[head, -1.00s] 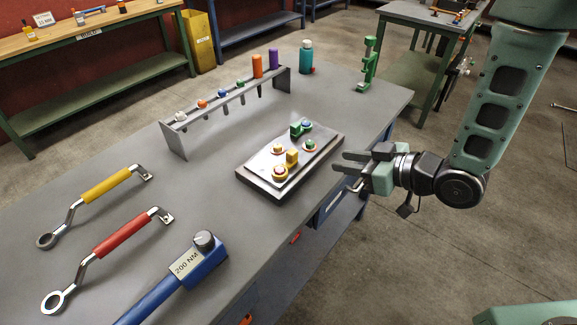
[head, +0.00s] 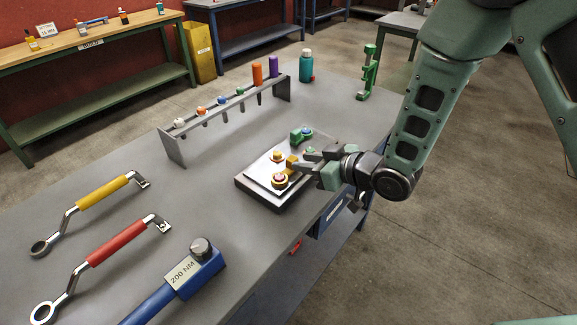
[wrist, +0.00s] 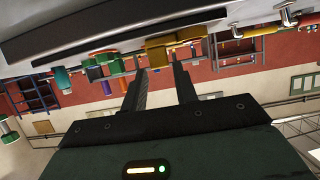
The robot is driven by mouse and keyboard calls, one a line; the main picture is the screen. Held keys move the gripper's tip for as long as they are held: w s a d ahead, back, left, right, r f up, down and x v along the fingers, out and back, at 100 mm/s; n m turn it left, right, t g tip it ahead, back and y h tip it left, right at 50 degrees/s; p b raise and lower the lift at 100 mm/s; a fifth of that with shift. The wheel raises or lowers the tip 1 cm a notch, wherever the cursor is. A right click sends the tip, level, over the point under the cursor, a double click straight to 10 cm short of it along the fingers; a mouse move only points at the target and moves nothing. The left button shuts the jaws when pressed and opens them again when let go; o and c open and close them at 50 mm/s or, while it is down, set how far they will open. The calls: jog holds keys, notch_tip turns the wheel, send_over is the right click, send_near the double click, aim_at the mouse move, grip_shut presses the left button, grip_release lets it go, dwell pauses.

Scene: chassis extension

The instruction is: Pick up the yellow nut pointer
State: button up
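The yellow nut pointer (head: 291,162) is a yellow block beside a round yellow-based nut on the small plate (head: 262,198) on the grey bench. It also shows in the wrist view (wrist: 165,54), just ahead of the fingertips. My gripper (head: 303,161) comes in from the right, over the plate's right side. Its two fingers (wrist: 160,78) are apart, with nothing clearly held between them. The fingertips are very close to the yellow pointer; I cannot tell whether they touch it. A green pointer (head: 299,136) stands farther back on the plate.
A metal rack (head: 228,108) of colored-handled tools stands behind the plate. A yellow-handled wrench (head: 102,190), a red-handled wrench (head: 115,243) and a blue torque tool (head: 190,280) lie left. A teal bottle (head: 306,66) and green stand (head: 368,74) are at the back.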

aim_at(292, 158)
jog(key=shift+p+x, duration=0.95)
jog(key=shift+x, duration=1.7)
jog(key=shift+d+f, duration=0.1)
jog(key=shift+f, duration=0.05)
jog(key=c, duration=0.6)
